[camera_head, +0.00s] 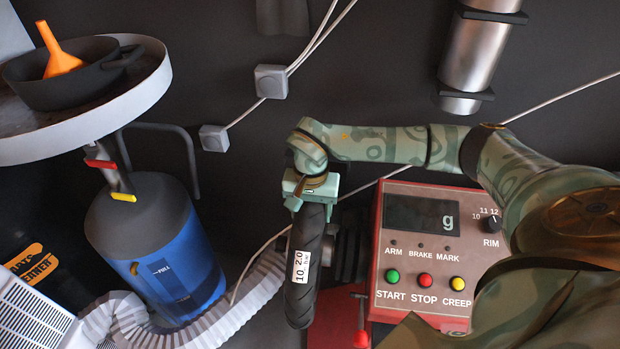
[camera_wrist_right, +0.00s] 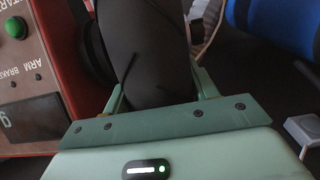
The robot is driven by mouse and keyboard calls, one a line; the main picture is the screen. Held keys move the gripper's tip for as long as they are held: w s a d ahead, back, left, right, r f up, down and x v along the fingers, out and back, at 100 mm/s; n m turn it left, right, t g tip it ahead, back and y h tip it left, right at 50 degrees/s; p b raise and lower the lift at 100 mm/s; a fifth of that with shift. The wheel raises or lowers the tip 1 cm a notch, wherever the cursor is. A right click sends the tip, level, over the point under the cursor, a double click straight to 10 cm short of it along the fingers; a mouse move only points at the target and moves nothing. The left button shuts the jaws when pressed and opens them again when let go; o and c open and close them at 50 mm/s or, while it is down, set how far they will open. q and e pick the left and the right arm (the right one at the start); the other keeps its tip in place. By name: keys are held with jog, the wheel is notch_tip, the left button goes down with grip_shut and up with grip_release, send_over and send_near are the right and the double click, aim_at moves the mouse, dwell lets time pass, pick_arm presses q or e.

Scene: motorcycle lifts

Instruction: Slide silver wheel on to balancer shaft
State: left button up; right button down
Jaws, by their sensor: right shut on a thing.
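The wheel (camera_head: 303,268) shows edge-on in the head view as a black tyre with a white label; its silver part is hidden. My right gripper (camera_head: 312,192) is shut on the tyre's top, and the wheel hangs upright below it. In the right wrist view the fingers of the gripper (camera_wrist_right: 160,88) sit on both sides of the tyre (camera_wrist_right: 145,45). The red balancer (camera_head: 376,245) is just right of the wheel. A dark ribbed part (camera_head: 348,252) shows between them; I cannot tell whether the shaft is inside the wheel. My left gripper is out of view.
The balancer's panel has a display (camera_head: 424,216) and buttons. A blue canister (camera_head: 175,262) with a round tray (camera_head: 140,98) above it stands at the left. A white corrugated hose (camera_head: 235,315) runs below, left of the wheel. A red-handled part (camera_head: 361,338) is below the balancer's left edge.

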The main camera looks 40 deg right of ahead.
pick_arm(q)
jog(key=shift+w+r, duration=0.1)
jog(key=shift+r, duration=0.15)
pick_arm(e)
jog(key=shift+s+d+r, duration=0.1)
jog(key=shift+d+r, duration=0.05)
jog(key=shift+d, duration=0.05)
jog(key=shift+c, duration=1.9)
grip_release()
jog(key=shift+s, duration=0.1)
jog(key=shift+s+f, duration=0.2)
pick_arm(q)
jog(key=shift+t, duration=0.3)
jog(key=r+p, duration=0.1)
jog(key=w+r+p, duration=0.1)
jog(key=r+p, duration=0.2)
jog(key=p, duration=0.1)
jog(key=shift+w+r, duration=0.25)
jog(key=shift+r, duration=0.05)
pick_arm(e)
notch_tip(320, 180, up, 17)
jog(key=shift+w+f, duration=0.15)
jog(key=shift+f, duration=0.05)
